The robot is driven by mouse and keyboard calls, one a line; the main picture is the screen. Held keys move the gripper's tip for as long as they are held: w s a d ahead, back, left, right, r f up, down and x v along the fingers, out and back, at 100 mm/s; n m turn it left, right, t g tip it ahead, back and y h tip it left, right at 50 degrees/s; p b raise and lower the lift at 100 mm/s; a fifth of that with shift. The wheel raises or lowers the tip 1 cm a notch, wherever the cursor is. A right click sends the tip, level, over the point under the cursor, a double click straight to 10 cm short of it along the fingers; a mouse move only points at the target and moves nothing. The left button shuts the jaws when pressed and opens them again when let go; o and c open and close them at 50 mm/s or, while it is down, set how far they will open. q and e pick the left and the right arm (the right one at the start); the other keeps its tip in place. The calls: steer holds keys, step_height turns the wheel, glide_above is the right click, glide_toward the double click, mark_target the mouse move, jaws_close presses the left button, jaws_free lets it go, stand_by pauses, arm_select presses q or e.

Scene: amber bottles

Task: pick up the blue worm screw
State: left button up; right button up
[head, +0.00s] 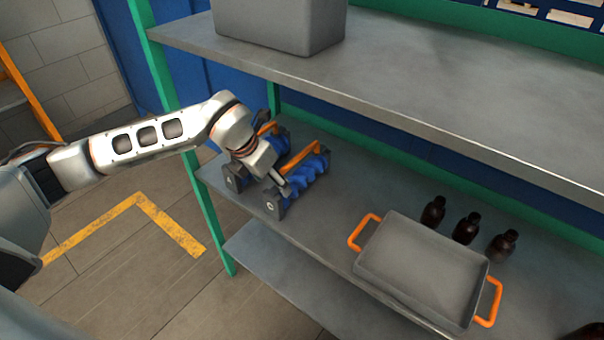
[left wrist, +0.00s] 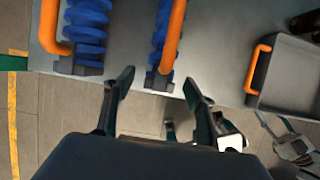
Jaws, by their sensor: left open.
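Two blue worm screws with orange handles and dark end blocks lie side by side on the middle shelf. The right one (head: 309,173) and the left one (head: 244,173) are partly hidden by my left arm. My left gripper (head: 276,180) is over the pair, close to the right screw. In the left wrist view my left gripper (left wrist: 156,88) is open and empty. The right screw (left wrist: 159,28) and its orange handle (left wrist: 172,40) show ahead, between the finger lines; the left screw (left wrist: 88,22) is off to the left. My right gripper is not clearly seen.
A grey tray (head: 405,286) with orange handles sits to the right on the same shelf (head: 335,217). Several dark amber bottles (head: 466,228) stand behind and beside it. The upper shelf (head: 420,75) overhangs the back and carries a grey bin (head: 278,25). A green post (head: 211,215) stands at the left.

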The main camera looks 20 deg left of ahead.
mark_target(298, 156)
arm_select(q)
steer(key=w+d, duration=0.1)
steer(key=w, duration=0.2)
steer(key=w+d, duration=0.1)
steer(key=w, duration=0.2)
steer(key=w+d, duration=0.2)
steer(key=w, duration=0.2)
steer(key=shift+r, duration=0.2)
steer(key=shift+x, duration=2.6)
steer(key=c, duration=1.5)
steer(key=shift+r, duration=0.15)
